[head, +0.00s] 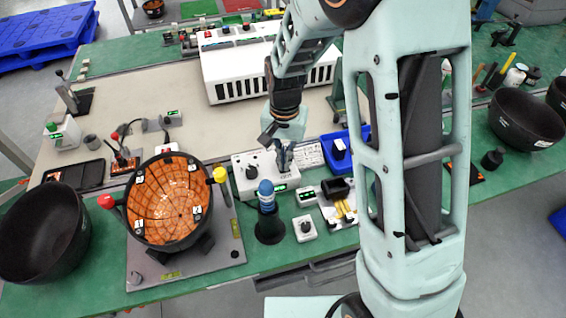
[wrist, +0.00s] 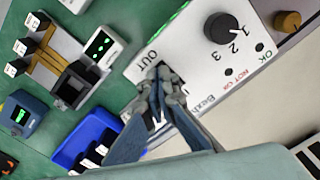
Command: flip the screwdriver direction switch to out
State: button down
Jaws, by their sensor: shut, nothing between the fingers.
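The white controller box (head: 240,185) stands on the bench below my gripper (head: 285,165). It also shows in the wrist view (wrist: 195,50), with the printed word OUT, a black knob (wrist: 222,28) marked 1, 2, 3, and OK and NOT OK labels. My gripper (wrist: 163,78) is shut and empty, its fingertips at the box face right beside the word OUT. The fingers cover the direction switch, so its position is hidden, and I cannot tell whether they touch it. A blue-topped tool (head: 266,190), perhaps the screwdriver, stands in a black holder (head: 270,230) in front of the box.
A blue tray (wrist: 88,135) lies close to the box. A small device with a green display (wrist: 105,45) is nearby. An orange-lined black bowl (head: 170,242) stands on a grey plate at left. A white slotted unit (head: 225,75) is behind. Bare beige bench (head: 140,85) lies at back left.

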jog(key=shift+r+p, duration=2.15)
jog(key=shift+r, duration=1.2)
